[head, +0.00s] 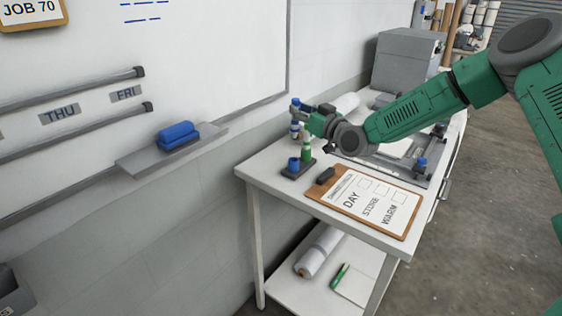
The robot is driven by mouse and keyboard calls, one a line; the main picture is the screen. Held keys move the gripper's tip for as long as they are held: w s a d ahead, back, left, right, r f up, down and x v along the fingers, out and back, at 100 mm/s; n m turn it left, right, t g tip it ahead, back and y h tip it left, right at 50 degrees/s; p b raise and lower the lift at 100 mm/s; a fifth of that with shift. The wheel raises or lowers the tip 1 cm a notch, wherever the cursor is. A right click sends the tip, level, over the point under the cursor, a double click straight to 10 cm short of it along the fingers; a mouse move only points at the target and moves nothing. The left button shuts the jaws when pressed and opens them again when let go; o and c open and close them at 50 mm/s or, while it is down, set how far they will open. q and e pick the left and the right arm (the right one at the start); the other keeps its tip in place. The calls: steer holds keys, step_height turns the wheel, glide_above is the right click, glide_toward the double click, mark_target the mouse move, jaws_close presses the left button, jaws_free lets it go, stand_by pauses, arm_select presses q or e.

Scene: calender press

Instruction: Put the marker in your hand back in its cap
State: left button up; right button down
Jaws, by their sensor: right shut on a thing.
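My right gripper (299,115) reaches in from the right and is shut on a slim marker with blue parts (295,127). It holds the marker roughly upright above the table's near left corner. A small dark holder (300,174) stands on the table below. It bears a blue cap (293,163) at its left and an upright green marker (307,152) at its right. The held marker appears above the blue cap with a gap between them; exact alignment cannot be told. The gripper hides part of the marker. My left gripper is not in view.
A clipboard (409,229) and a dark eraser-like block (325,174) lie right of the holder on the white table (262,172). A flat press frame (436,172) and grey machine (405,62) stand behind. The whiteboard tray (140,163) juts out at left.

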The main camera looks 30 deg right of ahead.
mark_target(294, 137)
steer(key=f, duration=0.2)
steer(key=s+f, duration=0.1)
steer(key=f, duration=0.1)
steer(key=shift+a+f, duration=0.1)
steer(key=shift+a, duration=0.1)
steer(key=f, duration=0.4)
steer(key=shift+w+a+f+p, duration=0.15)
steer(key=shift+w+a+p, duration=0.1)
steer(key=shift+a+p, duration=0.05)
steer(key=shift+s+f, duration=0.1)
steer(key=shift+f, duration=0.15)
steer(key=shift+d+f, duration=0.1)
steer(key=shift+d, duration=0.3)
steer(key=c, duration=1.4)
jaws_free()
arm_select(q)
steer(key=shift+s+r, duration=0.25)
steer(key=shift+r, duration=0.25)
arm_select(e)
steer(key=shift+a, duration=0.15)
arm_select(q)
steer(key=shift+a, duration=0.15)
arm_select(e)
steer(key=shift+a, duration=0.1)
